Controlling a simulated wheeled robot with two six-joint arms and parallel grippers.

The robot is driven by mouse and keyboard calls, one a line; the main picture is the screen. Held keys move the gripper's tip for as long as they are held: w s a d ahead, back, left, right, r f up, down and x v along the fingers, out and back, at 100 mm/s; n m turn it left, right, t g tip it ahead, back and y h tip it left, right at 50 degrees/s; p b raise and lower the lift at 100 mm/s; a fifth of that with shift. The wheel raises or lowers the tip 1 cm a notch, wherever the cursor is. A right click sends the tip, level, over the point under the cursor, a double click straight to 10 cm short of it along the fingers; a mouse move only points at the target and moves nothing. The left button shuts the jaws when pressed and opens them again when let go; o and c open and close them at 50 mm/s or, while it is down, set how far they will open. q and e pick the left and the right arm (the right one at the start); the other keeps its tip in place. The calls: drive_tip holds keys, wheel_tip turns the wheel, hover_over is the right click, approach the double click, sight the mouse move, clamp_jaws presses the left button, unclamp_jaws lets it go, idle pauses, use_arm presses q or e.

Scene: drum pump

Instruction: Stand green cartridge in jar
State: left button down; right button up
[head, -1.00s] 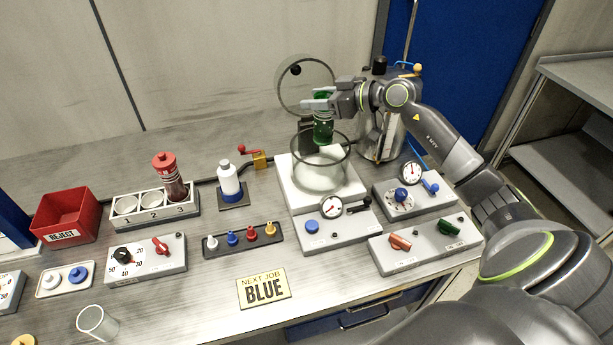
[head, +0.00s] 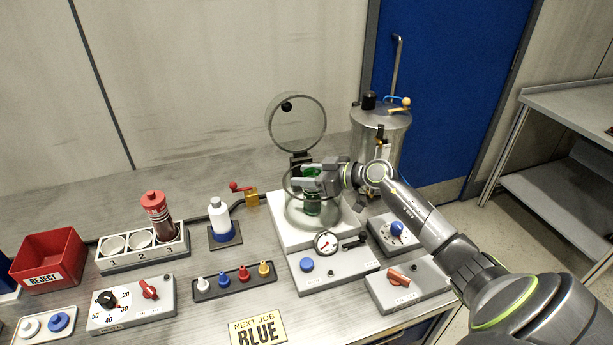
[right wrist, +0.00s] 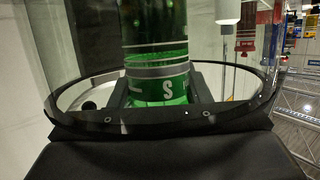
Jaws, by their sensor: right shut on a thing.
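The green cartridge (head: 313,206) is upright in my right gripper (head: 312,180), which is shut on it. In the head view its lower part shows through the wall of the clear glass jar (head: 293,212), inside the rim. The gripper's fingers are at about the height of the jar's rim. In the right wrist view, the cartridge (right wrist: 157,50) stands between the fingers, with the dark jar rim (right wrist: 262,92) around them. I cannot tell whether the cartridge's bottom touches the jar floor. My left gripper is not in view.
The jar's round lid (head: 297,123) stands open behind it. A steel drum (head: 379,135) is close behind my right arm. A red-capped cartridge (head: 157,213) stands in the rack's slot 3.

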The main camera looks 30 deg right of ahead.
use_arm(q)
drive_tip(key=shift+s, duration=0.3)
use_arm(e)
drive_tip(key=shift+f, duration=0.1)
drive_tip(key=o, duration=1.4)
drive_tip(key=shift+c, duration=0.2)
drive_tip(key=shift+s+d, duration=0.15)
drive_tip(key=shift+s, duration=0.05)
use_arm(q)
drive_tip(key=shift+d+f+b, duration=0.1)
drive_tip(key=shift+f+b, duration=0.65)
use_arm(e)
drive_tip(key=v, duration=1.1)
drive_tip(key=shift+s, duration=0.3)
drive_tip(key=shift+d, duration=0.1)
